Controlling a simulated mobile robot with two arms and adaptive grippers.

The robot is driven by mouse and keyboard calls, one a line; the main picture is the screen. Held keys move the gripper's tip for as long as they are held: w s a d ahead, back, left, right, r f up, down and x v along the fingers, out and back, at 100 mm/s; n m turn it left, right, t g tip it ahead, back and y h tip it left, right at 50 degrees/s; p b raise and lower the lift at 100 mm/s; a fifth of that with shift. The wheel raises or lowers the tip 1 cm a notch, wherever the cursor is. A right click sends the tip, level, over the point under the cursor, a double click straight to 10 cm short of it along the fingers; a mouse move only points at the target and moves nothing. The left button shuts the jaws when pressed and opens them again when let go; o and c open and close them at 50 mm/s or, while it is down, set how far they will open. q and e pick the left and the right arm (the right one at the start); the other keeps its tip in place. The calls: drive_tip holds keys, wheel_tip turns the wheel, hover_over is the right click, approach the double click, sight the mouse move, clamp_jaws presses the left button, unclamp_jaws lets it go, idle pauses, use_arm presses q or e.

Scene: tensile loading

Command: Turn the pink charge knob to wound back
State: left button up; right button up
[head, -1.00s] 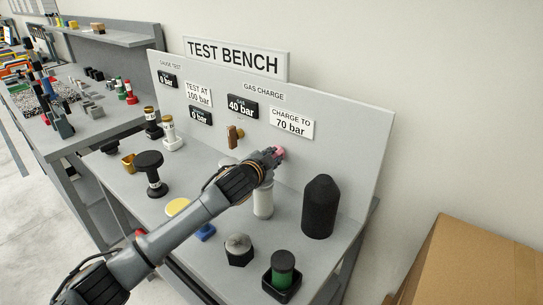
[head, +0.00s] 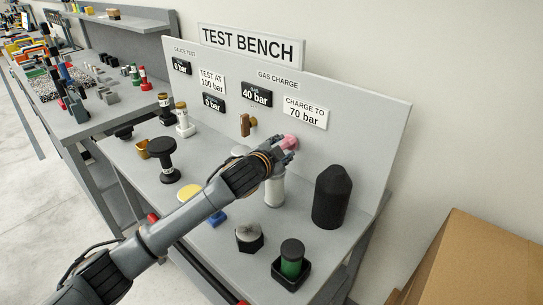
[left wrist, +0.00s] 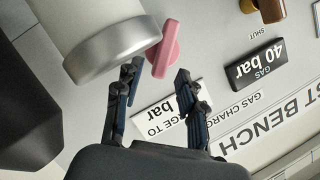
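The pink charge knob (head: 289,142) sits on the upright test bench panel, below the "CHARGE TO 70 bar" label. In the left wrist view it is a pink bar-shaped handle (left wrist: 166,48), slightly tilted. My left gripper (head: 284,156) is just below and in front of the knob in the head view. In the left wrist view its two fingers (left wrist: 158,75) are apart, with the knob just beyond the fingertips and nothing held. The gas display (head: 256,94) reads 40 bar. My right gripper is not in view.
A white cylinder with a silver rim (left wrist: 105,35) stands close beside the fingers. A tall black cylinder (head: 332,198) stands to the right on the bench. A brown-gold knob (head: 247,125) is left of the pink one. A cardboard box (head: 470,260) is at the lower right.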

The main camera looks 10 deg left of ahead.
use_arm(q)
drive_tip(key=v, duration=0.9)
drive_tip(key=shift+s, duration=0.25)
drive_tip(key=shift+a+r, duration=0.1)
